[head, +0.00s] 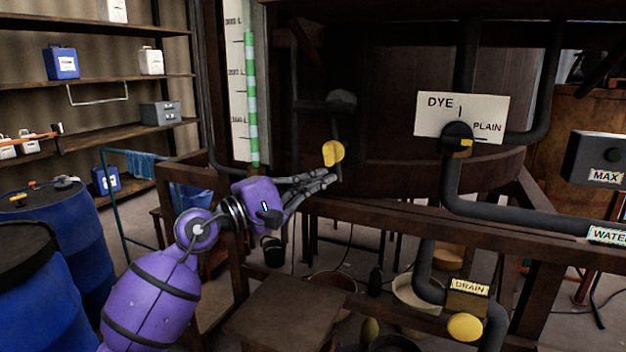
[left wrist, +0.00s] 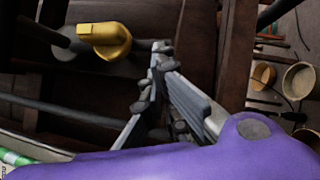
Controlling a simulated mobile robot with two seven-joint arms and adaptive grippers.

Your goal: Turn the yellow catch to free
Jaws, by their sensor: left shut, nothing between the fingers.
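The yellow catch (head: 333,152) is a rounded knob below a dark rod on the front of the dark vat. It also shows in the left wrist view (left wrist: 106,40), at the upper left on a dark shaft. My left gripper (head: 331,178) is shut and empty, just below the catch in the head view. In the left wrist view its fingertips (left wrist: 162,52) are to the right of the catch, with a small gap seeming to lie between them. Whether they touch cannot be told. My right gripper is not in view.
A wooden rail (head: 420,224) runs across below the catch. A DYE/PLAIN plate (head: 480,105) with a black knob and dark pipes is at the right. A yellow drain knob (head: 465,327) is lower right. Blue drums (head: 70,245) stand at the left. A wooden stool (head: 285,312) is below.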

